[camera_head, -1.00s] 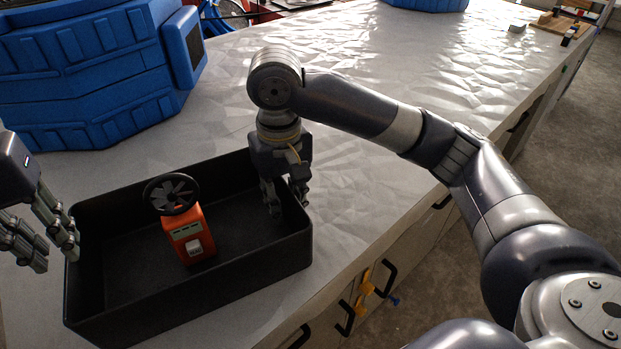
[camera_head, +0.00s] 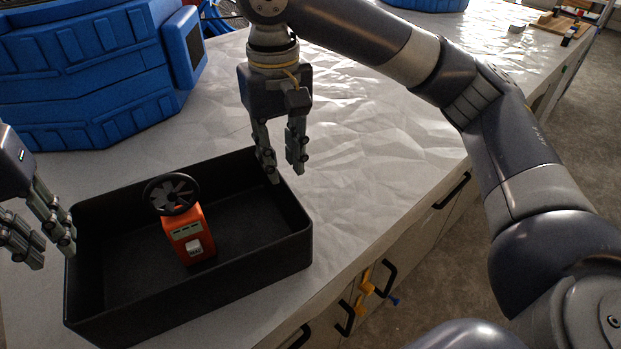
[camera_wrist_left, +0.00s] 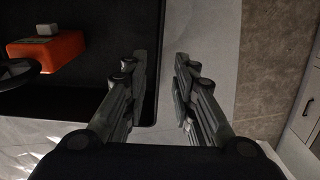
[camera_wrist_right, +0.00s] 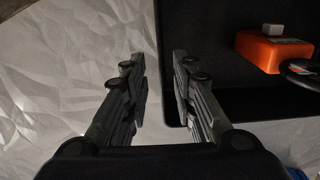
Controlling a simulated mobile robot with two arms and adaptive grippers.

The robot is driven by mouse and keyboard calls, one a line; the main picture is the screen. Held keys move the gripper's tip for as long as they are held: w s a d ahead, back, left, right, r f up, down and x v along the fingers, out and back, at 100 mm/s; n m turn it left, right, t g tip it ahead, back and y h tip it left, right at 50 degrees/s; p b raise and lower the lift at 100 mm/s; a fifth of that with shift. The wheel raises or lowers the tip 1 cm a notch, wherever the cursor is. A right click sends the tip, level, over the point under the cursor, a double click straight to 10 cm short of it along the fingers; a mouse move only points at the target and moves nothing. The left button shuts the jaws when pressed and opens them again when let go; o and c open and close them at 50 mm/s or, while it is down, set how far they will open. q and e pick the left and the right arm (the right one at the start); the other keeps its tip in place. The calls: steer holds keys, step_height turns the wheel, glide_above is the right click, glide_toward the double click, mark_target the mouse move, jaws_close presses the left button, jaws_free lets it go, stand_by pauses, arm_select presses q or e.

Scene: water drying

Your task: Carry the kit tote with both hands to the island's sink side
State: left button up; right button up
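The kit tote (camera_head: 190,299) is a black open-topped box on the white worktop. An orange device (camera_head: 188,236) with a black fan wheel (camera_head: 172,194) stands inside it. My left gripper (camera_head: 52,254) is open at the tote's left wall. In the left wrist view, the tote's rim (camera_wrist_left: 157,60) lies between the open fingers (camera_wrist_left: 162,75). My right gripper (camera_head: 287,175) is open and points down above the far part of the tote's right wall. In the right wrist view, the tote's edge (camera_wrist_right: 162,50) lies between its fingers (camera_wrist_right: 160,75). Contact with the walls cannot be told.
A big blue ribbed case (camera_head: 90,80) stands behind the tote at the left. The worktop (camera_head: 370,150) right of the tote is clear. A wooden board with small items (camera_head: 562,25) lies at the far right end. Drawers with black handles (camera_head: 385,278) line the front.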

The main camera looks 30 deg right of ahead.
steer(key=shift+r, duration=0.85)
